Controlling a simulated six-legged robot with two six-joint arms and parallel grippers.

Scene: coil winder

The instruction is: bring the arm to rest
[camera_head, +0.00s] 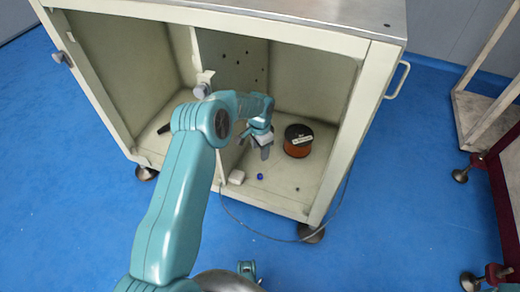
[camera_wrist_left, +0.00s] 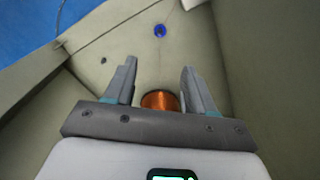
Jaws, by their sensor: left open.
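My left arm reaches into the right compartment of the cream cabinet (camera_head: 335,125) in the head view. My left gripper (camera_head: 264,150) is open and empty, above the compartment floor. It stands just left of a spool (camera_head: 297,141) with a black top and copper-coloured winding, apart from it as far as I can see. In the left wrist view the open fingers (camera_wrist_left: 158,68) frame the copper winding (camera_wrist_left: 160,99), seen beyond the gripper body, which hides part of it. My right gripper is not in view.
A small blue item (camera_head: 260,176) and a white block (camera_head: 237,177) lie near the compartment's front edge. A divider (camera_head: 228,70) bounds it on the left. A thin cable (camera_head: 262,235) loops onto the blue floor. Racks stand at the far right.

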